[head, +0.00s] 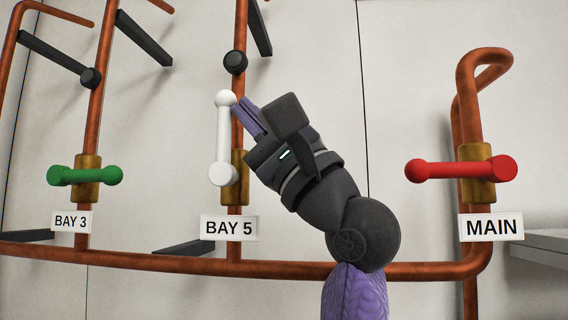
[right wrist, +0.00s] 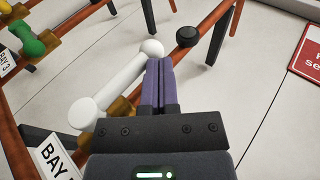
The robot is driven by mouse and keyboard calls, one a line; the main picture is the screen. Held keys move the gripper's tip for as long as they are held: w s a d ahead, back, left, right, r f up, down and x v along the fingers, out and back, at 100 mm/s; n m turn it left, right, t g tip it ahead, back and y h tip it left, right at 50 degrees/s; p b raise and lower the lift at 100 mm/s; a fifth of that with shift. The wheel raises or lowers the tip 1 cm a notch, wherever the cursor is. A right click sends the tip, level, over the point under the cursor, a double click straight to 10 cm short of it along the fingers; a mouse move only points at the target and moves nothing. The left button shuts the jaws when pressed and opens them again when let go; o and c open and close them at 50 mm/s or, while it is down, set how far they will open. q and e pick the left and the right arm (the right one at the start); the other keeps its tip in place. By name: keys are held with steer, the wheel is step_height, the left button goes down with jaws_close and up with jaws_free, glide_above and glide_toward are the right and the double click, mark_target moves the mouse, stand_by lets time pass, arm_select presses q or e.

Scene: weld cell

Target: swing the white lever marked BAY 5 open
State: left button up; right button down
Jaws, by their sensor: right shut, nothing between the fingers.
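The white lever (head: 223,140) stands upright on the brass valve body (head: 239,175) above the BAY 5 sign (head: 229,228), in line with its copper pipe. It also shows in the right wrist view (right wrist: 117,84), with its round knob at the upper end. My right gripper (head: 239,106) is shut and empty. Its purple fingertips are at the right side of the lever just below the knob, touching it or very close. In the right wrist view the closed fingers (right wrist: 158,65) lie beside the knob. My left gripper is not in view.
A green lever (head: 85,176) above the BAY 3 sign (head: 71,222) lies crosswise at left. A red lever (head: 461,169) above the MAIN sign (head: 491,227) lies crosswise at right. A black round fitting (head: 235,62) sits on the pipe above.

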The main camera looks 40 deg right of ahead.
steer(key=b+v, duration=0.6)
steer(key=v, duration=0.4)
